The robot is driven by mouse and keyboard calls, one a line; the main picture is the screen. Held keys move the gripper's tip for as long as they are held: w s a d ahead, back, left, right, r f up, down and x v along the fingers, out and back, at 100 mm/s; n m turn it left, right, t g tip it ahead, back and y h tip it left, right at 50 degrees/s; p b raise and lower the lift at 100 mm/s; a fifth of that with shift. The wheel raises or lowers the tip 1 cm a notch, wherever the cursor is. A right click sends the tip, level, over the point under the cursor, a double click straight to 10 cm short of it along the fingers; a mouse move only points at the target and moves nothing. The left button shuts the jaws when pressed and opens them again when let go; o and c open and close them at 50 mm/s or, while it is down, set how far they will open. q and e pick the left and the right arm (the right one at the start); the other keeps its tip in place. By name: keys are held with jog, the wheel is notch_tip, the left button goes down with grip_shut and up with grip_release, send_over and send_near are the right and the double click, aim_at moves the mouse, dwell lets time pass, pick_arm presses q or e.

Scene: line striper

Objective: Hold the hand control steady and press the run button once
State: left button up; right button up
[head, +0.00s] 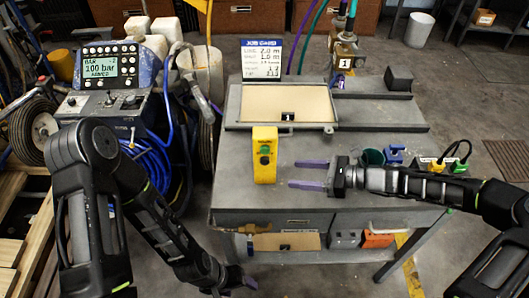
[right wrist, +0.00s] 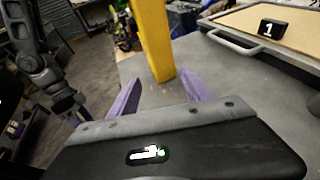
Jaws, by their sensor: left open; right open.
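The hand control (head: 265,155) is a yellow upright box on the grey table, with a green button (head: 265,149) and a dark one below it on its front. My right gripper (head: 308,174) is open just right of it, its purple fingers pointing left toward its lower part. In the right wrist view the yellow hand control (right wrist: 153,40) stands ahead, between or just beyond the open fingers (right wrist: 160,92); I cannot tell if they touch it. My left gripper (head: 238,284) is low in front of the table's left side, open and empty, partly cut off.
A tray (head: 330,126) with a tan panel and a block marked 1 lies behind. A job card (head: 261,58) stands at the back. A green cup (head: 372,157) and blue block (head: 394,153) are near my right arm. A control console (head: 100,75) with hoses stands left.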

aim_at(269, 172)
pick_arm(q)
jog(key=shift+f, duration=0.1)
pick_arm(e)
jog(key=shift+f, duration=0.1)
jog(key=shift+b+x, duration=0.55)
jog(key=shift+x, duration=0.3)
pick_arm(q)
jog(key=f+b, duration=0.3)
jog(key=f, duration=0.1)
jog(key=shift+w+d, duration=0.1)
jog(key=shift+w, duration=0.15)
pick_arm(e)
jog(key=x, duration=0.8)
jog(key=shift+w+a, duration=0.1)
jog(key=shift+a, duration=0.05)
jog(key=shift+c, duration=0.4)
pick_arm(q)
jog(key=shift+c, duration=0.2)
pick_arm(e)
grip_shut()
pick_arm(q)
grip_shut()
dwell(0.6)
